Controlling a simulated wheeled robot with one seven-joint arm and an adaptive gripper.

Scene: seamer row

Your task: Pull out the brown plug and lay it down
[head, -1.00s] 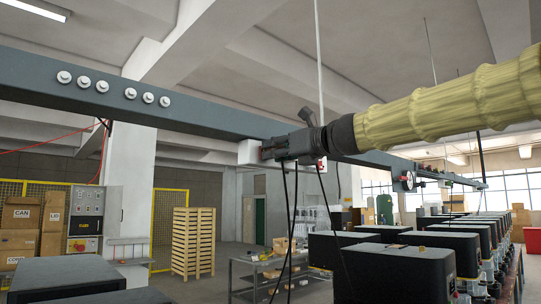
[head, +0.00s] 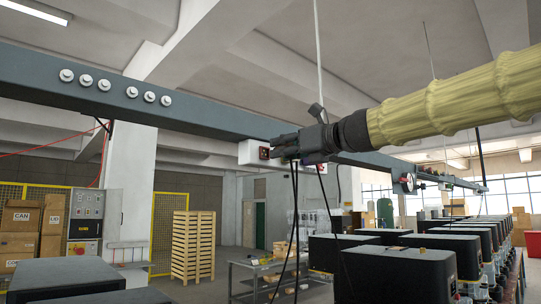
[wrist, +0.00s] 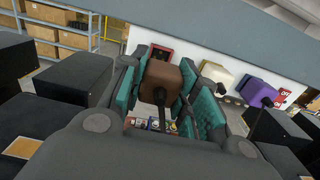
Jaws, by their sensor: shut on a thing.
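The brown plug (wrist: 160,82) sits between the two teal-padded fingers of my gripper (wrist: 158,92) in the wrist view. Its dark cord leaves from the near face. A dark red socket (wrist: 157,54) shows just beyond the plug on the white outlet box (wrist: 142,36), and the plug looks clear of it. In the head view my gripper (head: 285,147) is shut beside the outlet box (head: 248,152), with the red socket (head: 263,153) uncovered. The plug is mostly hidden there. A white plug (wrist: 217,73) and a purple plug (wrist: 260,88) stay in the box's row.
A grey overhead beam (head: 200,115) carries the box. Dark cords (head: 293,210) hang below the gripper. Black-topped machines (head: 400,275) stand below right, another (head: 65,275) below left. A grey bench (head: 245,275) with small items stands beneath. Open air lies around the gripper.

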